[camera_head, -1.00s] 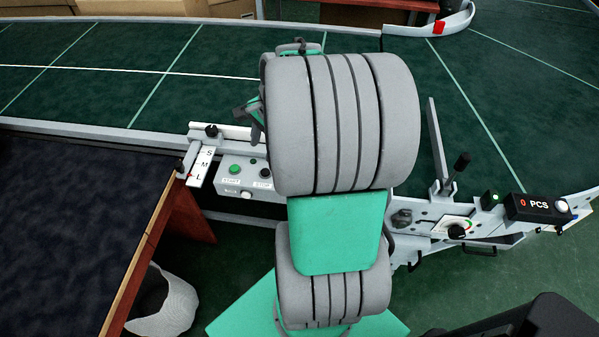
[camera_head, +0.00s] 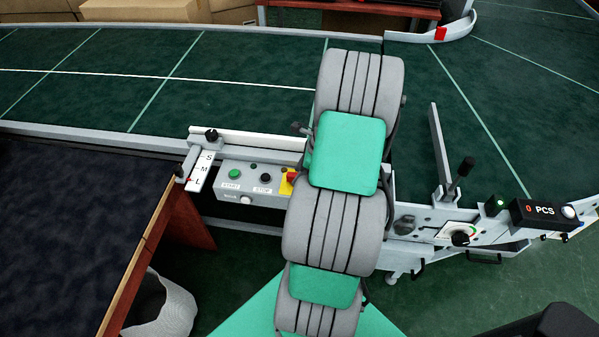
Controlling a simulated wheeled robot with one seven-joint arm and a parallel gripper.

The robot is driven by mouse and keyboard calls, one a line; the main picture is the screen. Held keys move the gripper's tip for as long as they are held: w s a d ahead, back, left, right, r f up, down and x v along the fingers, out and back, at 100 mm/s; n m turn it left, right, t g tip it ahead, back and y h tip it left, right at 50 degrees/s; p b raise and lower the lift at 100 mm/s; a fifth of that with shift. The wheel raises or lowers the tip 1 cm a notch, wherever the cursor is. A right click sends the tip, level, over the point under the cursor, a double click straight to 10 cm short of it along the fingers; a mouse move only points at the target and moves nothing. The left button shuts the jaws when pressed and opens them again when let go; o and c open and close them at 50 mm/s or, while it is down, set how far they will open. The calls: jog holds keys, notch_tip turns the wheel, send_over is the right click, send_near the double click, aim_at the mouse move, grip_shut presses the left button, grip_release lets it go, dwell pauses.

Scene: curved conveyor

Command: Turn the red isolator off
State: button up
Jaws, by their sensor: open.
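The red isolator (camera_head: 292,176) is a red part on a yellow plate at the right end of the grey control box. Only its left part shows; my arm covers the rest, so I cannot tell its handle position. My grey and green arm rises from the bottom middle across the conveyor's near edge. My gripper is hidden behind the arm links. I cannot see its jaws or their distance from the isolator.
The control box (camera_head: 262,199) has a green START button (camera_head: 234,174) and a black STOP button (camera_head: 266,179). A size slider (camera_head: 201,172) is to its left. A lever (camera_head: 462,172), dial (camera_head: 460,238) and counter (camera_head: 541,211) reading 0 PCS stand right. The green conveyor (camera_head: 230,100) is empty.

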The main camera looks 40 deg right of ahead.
jog(key=shift+c, duration=0.2)
grip_shut()
